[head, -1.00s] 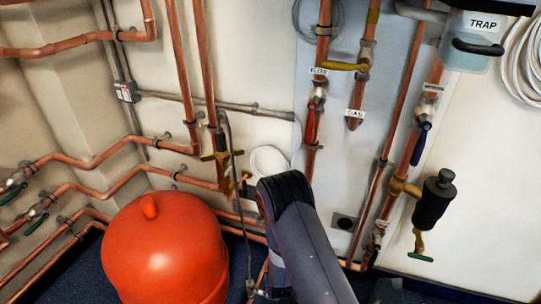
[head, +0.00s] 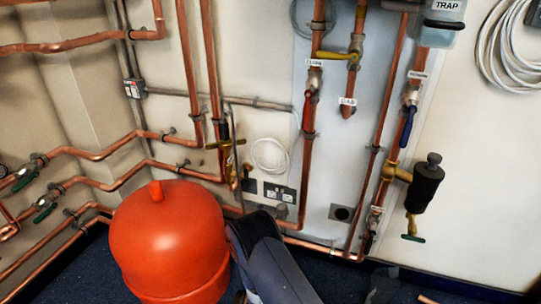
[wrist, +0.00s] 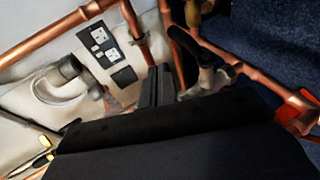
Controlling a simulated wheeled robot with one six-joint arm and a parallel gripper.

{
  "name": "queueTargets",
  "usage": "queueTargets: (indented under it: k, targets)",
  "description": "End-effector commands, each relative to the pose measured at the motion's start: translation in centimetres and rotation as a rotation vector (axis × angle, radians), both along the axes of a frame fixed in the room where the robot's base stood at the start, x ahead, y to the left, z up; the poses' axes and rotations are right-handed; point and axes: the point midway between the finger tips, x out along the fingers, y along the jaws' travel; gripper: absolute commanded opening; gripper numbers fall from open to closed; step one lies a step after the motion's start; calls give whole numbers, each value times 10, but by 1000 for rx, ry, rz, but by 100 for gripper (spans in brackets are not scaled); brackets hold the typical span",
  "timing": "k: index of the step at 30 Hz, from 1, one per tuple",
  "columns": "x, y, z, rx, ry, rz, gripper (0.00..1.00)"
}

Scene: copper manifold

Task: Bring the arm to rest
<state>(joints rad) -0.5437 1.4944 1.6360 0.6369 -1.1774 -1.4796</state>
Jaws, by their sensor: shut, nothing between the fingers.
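My arm (head: 270,262) rises from the bottom edge of the head view, just right of the red vessel (head: 170,245). Its dark elbow covers part of the vessel's right edge in the picture; I cannot tell whether they touch. My gripper is hidden in the head view. In the wrist view my gripper (wrist: 163,84) shows as two dark fingers close together, shut and empty. Copper pipes and the wall lie beyond the fingertips; the distance is unclear.
A double wall socket (head: 279,192) sits low on the wall and also shows in the wrist view (wrist: 103,45). A red-handled valve (head: 308,110), a blue-handled valve (head: 407,125) and a black filter (head: 425,183) stick out from the pipework. Dark blue floor (head: 60,272) shows along the bottom.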

Motion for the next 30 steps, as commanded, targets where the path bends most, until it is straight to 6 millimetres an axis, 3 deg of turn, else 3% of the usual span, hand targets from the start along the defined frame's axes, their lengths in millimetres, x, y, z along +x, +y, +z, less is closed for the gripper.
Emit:
queueTargets:
  k: [22,30]
  targets:
    - [-6,2,-1,-33,-96,-2,0]
    - [0,-12,4,0,-81,-31,0]
